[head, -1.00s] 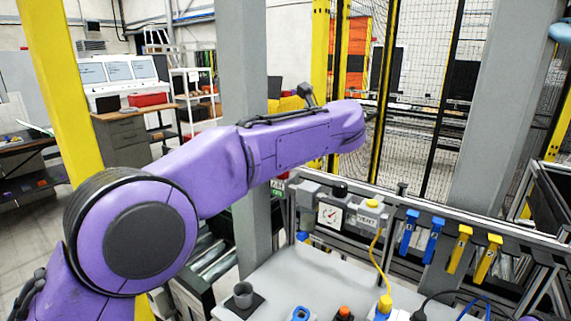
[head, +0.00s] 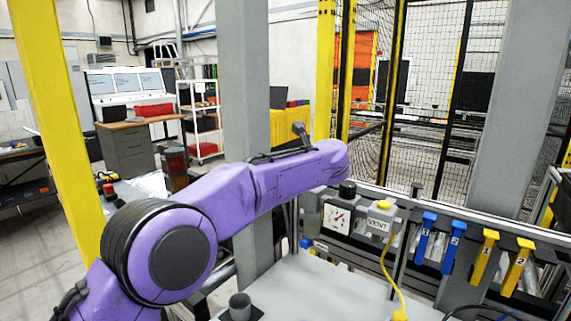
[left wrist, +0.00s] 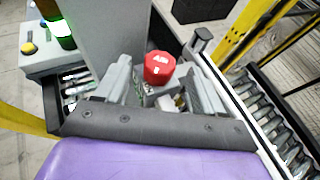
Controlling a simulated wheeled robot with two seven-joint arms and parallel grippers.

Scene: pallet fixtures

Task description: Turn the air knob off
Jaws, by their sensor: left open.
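A red knob (left wrist: 159,67) with small white marks sits on a grey body in the left wrist view. My left gripper (left wrist: 160,74) is open, with one grey finger on each side of the red knob. I cannot tell whether either finger touches it. In the head view my purple left arm reaches over the air unit, and my left gripper and the red knob are hidden behind it. The air unit there has a dial gauge (head: 337,220), a black knob (head: 347,189) on top, and a grey block marked VENT (head: 379,223). My right gripper is not in view.
Blue clips (head: 424,238) and yellow clips (head: 484,256) hang on the rail right of the air unit. A grey post (head: 243,90) stands close behind my arm. A yellow cable (head: 390,268) hangs from the VENT block.

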